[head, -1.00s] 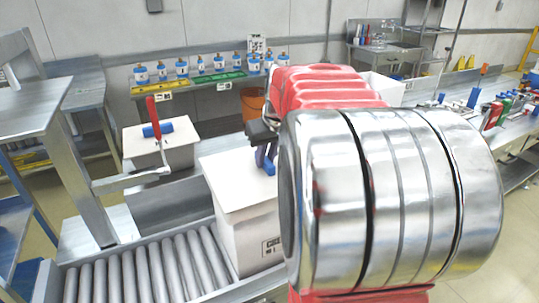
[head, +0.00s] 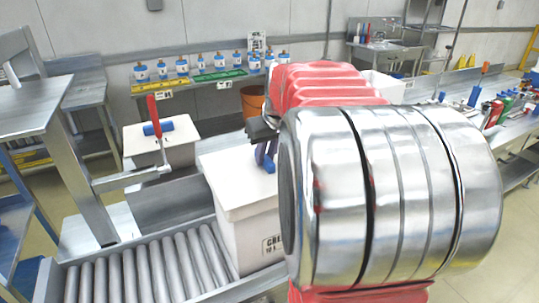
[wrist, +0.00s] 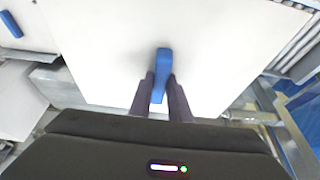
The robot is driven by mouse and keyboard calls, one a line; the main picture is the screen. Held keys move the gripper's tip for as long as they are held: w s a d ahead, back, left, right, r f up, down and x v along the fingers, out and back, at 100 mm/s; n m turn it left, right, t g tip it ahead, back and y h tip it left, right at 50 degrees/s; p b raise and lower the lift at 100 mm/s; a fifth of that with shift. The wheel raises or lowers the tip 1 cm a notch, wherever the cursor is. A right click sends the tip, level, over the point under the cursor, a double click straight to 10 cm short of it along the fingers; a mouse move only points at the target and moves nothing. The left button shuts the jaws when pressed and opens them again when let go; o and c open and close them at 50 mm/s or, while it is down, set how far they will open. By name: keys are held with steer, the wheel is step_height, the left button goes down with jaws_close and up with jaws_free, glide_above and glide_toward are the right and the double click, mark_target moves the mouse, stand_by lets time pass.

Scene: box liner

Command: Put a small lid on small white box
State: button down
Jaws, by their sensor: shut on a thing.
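The white lid (head: 229,185) lies over the top of the small white box (head: 250,239), which stands on the roller conveyor. In the head view the lid looks level, with its rim at the box's top edge; whether it is fully seated is hard to tell. My gripper (head: 266,160) is at the lid's right part, mostly hidden behind my arm. In the wrist view my gripper (wrist: 161,95) is shut on the blue handle (wrist: 163,62) of the lid (wrist: 105,45). The lid hides the box in the wrist view.
Another white box (head: 165,146) with a blue-handled lid and a red upright tool stands behind left. A metal frame (head: 70,165) stands at left. A bench with several bottles (head: 190,82) is at the back.

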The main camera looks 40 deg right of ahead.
steer(key=c, duration=1.6)
jaws_free()
steer(key=shift+o, duration=0.4)
steer(key=o, duration=0.4)
steer(key=shift+w, duration=0.1)
steer(key=shift+r, duration=0.15)
steer(key=shift+r, duration=4.35)
steer(key=shift+a, duration=0.1)
